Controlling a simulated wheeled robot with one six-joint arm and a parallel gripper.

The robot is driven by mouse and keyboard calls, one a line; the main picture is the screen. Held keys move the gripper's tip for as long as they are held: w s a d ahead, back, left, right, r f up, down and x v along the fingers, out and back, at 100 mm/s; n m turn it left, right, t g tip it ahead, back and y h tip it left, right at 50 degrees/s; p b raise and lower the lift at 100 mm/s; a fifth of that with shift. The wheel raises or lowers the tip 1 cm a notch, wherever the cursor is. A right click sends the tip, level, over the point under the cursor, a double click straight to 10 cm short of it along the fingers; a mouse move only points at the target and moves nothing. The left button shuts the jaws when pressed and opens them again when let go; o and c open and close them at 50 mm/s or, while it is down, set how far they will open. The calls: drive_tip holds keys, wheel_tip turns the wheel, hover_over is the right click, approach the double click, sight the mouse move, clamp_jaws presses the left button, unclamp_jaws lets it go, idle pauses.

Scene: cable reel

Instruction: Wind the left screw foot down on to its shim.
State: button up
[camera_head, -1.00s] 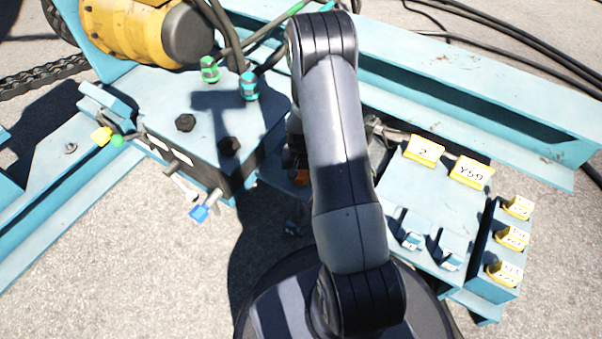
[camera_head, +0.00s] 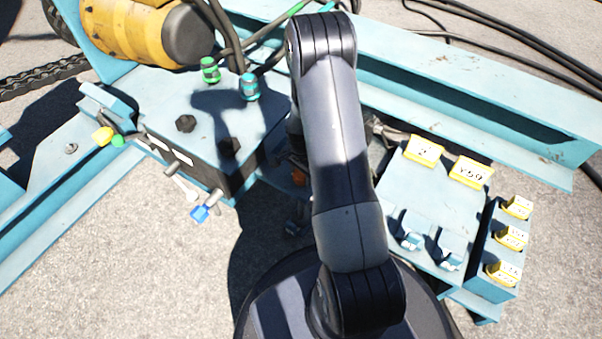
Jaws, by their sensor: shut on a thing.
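My gripper (camera_head: 297,158) shows only as a dark sliver at the left edge of my grey arm link, which hides its fingers and most of the grip. Just below it is a small orange piece (camera_head: 298,178), which seems to be the top of the left screw foot. Under that, a dark foot part with a bluish tint (camera_head: 296,222) stands in shadow near the ground. I cannot tell whether it touches a shim; no shim can be made out there.
A blue box with black knobs (camera_head: 186,123) and levers stands to the left. A blue panel with yellow tags (camera_head: 470,172) stands to the right. A blue beam (camera_head: 480,95) runs behind, with black cables (camera_head: 520,45) beyond. Open concrete lies at the front left.

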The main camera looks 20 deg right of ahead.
drive_tip(key=shift+m, duration=1)
drive_tip(key=o, duration=0.9)
wheel_tip(320, 180, up, 11)
drive_tip(key=p, duration=0.4)
drive_tip(key=shift+f, duration=0.1)
